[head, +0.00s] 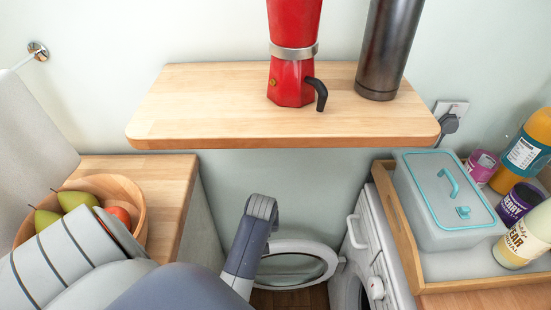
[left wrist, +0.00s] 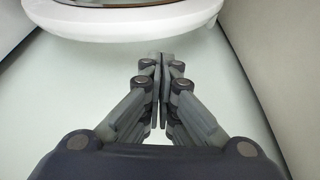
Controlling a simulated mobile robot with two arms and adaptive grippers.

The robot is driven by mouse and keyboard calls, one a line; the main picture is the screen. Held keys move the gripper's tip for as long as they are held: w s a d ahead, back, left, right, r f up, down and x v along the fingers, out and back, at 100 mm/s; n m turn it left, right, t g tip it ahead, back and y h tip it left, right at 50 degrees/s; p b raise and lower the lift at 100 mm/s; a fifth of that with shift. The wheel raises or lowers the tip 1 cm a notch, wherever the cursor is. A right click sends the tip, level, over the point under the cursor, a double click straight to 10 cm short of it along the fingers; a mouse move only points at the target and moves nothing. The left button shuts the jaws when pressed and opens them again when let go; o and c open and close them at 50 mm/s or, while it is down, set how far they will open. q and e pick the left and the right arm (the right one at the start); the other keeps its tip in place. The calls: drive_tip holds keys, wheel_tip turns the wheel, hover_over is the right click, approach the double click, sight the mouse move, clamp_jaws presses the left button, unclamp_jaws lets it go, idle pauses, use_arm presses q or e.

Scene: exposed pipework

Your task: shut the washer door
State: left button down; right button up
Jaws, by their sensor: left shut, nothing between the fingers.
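The washer (head: 372,240) is white and stands at the right, its front facing left. Its round door (head: 292,267), with a white rim and a glass middle, stands open, swung out to the left of the front. The door's white rim (left wrist: 130,24) also fills the top of the left wrist view. My left gripper (left wrist: 160,58) is shut and empty, with its fingertips just below the rim in that picture; I cannot tell whether they touch it. In the head view, my left arm stands just left of the door, and the fingertips cannot be made out. My right gripper is not in view.
A wooden shelf (head: 230,112) with a red moka pot (head: 291,82) and a dark flask (head: 384,55) hangs above. A counter with a fruit bowl (head: 128,197) is at the left. A wooden tray (head: 400,232) with a grey box (head: 445,215) and bottles sits above the washer.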

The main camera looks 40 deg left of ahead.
use_arm(q)
drive_tip(key=b+x, duration=0.1)
drive_tip(key=x, duration=0.8)
drive_tip(key=shift+w+a, duration=0.25)
drive_tip(key=shift+w, duration=0.05)
